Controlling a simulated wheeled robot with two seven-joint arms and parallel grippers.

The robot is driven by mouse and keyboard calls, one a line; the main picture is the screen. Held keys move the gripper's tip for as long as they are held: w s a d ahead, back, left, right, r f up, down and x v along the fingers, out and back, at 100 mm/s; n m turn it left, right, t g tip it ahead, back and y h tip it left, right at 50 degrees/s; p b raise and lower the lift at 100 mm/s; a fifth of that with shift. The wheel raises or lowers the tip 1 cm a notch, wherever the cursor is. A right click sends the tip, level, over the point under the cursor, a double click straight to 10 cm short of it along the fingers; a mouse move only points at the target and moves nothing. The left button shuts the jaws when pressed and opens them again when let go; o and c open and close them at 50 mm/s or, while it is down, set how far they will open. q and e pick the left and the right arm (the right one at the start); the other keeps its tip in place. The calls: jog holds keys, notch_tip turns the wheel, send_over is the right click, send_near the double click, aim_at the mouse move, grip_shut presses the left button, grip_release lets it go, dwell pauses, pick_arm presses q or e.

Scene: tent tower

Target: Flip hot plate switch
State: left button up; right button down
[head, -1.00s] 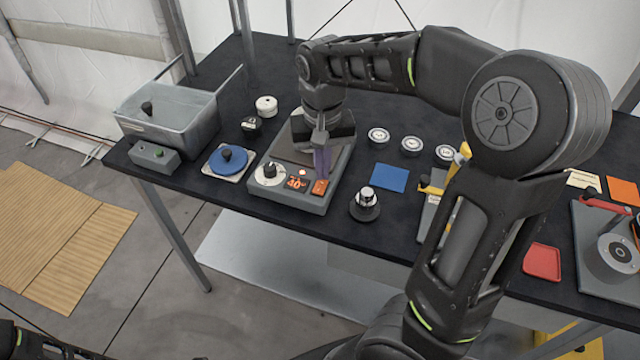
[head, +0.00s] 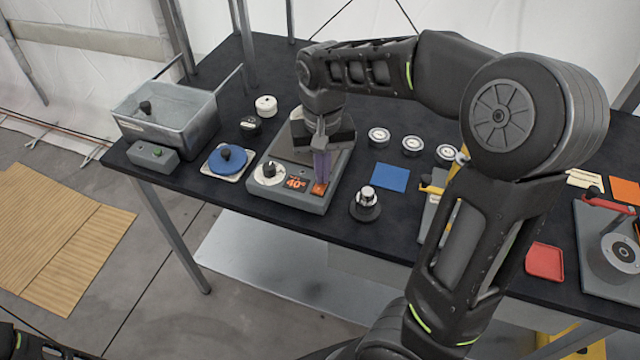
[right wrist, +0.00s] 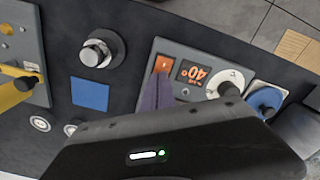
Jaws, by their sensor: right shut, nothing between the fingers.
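The hot plate (head: 315,203) is a grey box on the black table, also in the right wrist view (right wrist: 172,52). Its front has a white dial with a black knob (head: 268,172), a display reading 40° in orange (head: 296,183) and an orange switch (head: 319,188). The switch shows in the right wrist view (right wrist: 162,64) just beyond the purple fingertips. My right gripper (head: 322,177) points down with its fingers shut and empty, at the switch; they seem to touch it or hover just over it. The gripper hides part of the plate top. My left gripper is out of view.
A blue disc with a black knob (head: 227,159) and a grey tub (head: 190,122) stand left of the hot plate. A black-and-silver knob (head: 366,200) and a blue square (head: 389,177) lie to its right. Several white round pieces stand farther back.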

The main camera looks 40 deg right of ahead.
notch_tip(320, 180, up, 7)
jog(key=p, duration=0.6)
dwell(0.3)
dwell(0.5)
